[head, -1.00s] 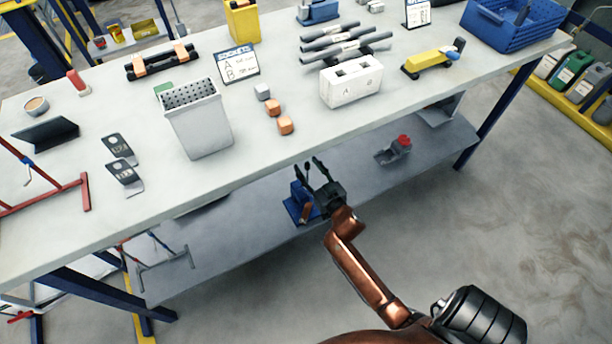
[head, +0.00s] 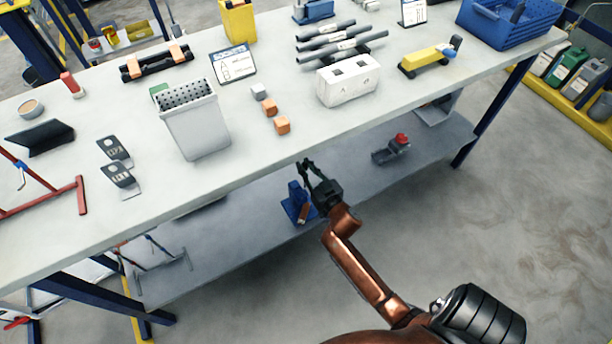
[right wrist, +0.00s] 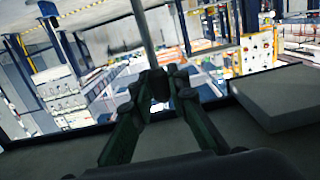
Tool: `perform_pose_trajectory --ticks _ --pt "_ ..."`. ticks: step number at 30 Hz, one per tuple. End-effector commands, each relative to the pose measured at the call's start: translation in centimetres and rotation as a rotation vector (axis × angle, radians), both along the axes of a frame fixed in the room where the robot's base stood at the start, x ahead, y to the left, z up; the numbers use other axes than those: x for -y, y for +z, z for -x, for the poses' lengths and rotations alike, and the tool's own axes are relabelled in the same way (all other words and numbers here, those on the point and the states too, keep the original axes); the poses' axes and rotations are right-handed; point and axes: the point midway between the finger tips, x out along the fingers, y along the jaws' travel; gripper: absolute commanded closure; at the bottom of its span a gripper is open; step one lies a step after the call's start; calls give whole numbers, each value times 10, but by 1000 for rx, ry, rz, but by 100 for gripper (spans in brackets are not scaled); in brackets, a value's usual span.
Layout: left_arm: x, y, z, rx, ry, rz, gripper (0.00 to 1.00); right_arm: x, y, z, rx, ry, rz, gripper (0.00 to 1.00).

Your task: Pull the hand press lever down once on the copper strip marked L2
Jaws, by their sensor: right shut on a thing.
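A small blue hand press (head: 294,204) stands at the front edge of the lower shelf. A copper-brown piece (head: 304,214) shows at its base beside my arm; any L2 mark on it is too small to read. My right gripper (head: 307,166) is above the press, with its fingers together. In the right wrist view, the fingers (right wrist: 158,88) are shut on the dark end of a thin grey rod (right wrist: 143,32), which looks like the press lever. In the head view the lever is hidden by the gripper. My left gripper is not in view.
The tabletop (head: 350,135) overhangs close behind my right gripper. On it stand a white perforated bin (head: 200,130), orange cubes (head: 282,124) and a white block (head: 348,85). A grey device with a red top (head: 392,149) sits on the shelf to the right.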

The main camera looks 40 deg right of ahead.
Motion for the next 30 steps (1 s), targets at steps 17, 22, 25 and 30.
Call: perform_pose_trajectory --ticks 17,22,25,30 --pt "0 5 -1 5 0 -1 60 -5 -3 16 -2 1 -4 99" --pt "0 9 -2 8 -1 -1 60 -7 -3 25 -1 2 -3 99" --pt "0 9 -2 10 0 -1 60 -8 -4 29 0 2 -2 99" --pt "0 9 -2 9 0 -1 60 -9 -4 29 -1 2 -1 99"
